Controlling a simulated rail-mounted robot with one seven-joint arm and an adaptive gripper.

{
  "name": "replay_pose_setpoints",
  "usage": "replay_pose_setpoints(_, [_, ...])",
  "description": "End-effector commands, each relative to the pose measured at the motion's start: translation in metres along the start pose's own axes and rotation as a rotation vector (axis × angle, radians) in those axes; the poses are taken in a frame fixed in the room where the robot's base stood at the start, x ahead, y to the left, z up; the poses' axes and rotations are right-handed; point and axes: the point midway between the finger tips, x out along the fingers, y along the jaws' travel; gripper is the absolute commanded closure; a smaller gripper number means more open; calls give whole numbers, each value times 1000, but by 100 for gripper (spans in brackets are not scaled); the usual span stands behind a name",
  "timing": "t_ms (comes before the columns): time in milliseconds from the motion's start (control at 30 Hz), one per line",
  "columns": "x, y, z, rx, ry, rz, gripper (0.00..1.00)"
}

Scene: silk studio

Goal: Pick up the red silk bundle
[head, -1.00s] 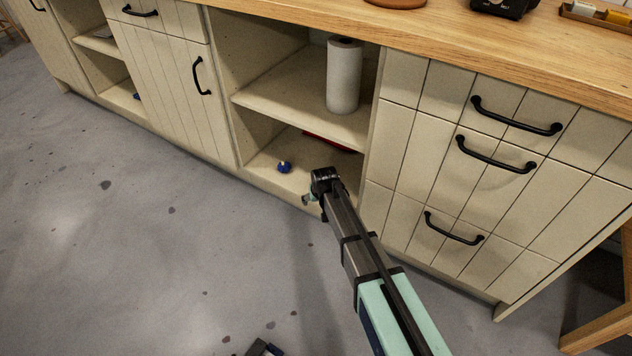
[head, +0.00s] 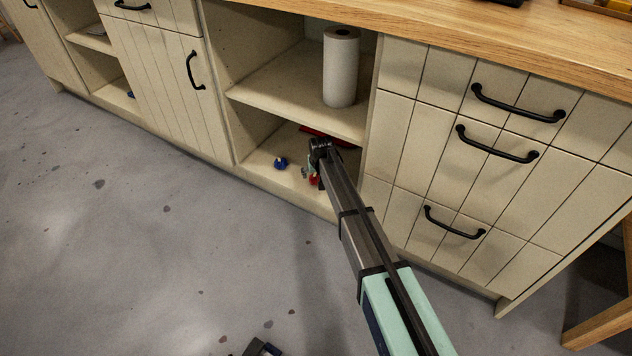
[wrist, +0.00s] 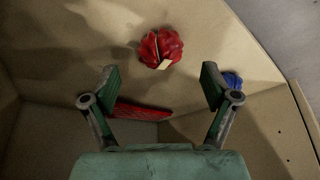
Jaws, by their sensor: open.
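The red silk bundle (wrist: 161,46) is a rounded, gathered red lump with a small pale tag. In the wrist view it lies on the cabinet's lower shelf, ahead of and roughly between my open fingers, apart from them. In the head view a bit of the red bundle (head: 314,180) shows beside my gripper, which hides part of it. My gripper (wrist: 160,86) is open and empty. In the head view my gripper (head: 318,160) is inside the lower open compartment.
A blue bundle (head: 280,163) lies left of the red one; it also shows in the wrist view (wrist: 232,80). A flat red item (wrist: 140,112) lies nearer my gripper. The middle shelf (head: 290,101) with a paper towel roll (head: 341,68) is above. Cabinet walls bound the compartment.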

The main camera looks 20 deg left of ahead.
Motion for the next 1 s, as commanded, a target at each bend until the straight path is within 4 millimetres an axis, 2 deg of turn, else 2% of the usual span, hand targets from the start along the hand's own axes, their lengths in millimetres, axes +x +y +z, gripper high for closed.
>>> replay_pose_setpoints(167, [6, 0, -4, 0, 0, 0, 14])
replay_pose_setpoints(500, [48, 0, -4, 0, 0, 0, 14])
replay_pose_setpoints(800, [51, 0, -4, 0, 1, 0, 14])
replay_pose_setpoints(967, [51, 0, -4, 0, 0, 0, 71])
replay_pose_setpoints(1000, [51, 0, -4, 0, 0, 0, 76])
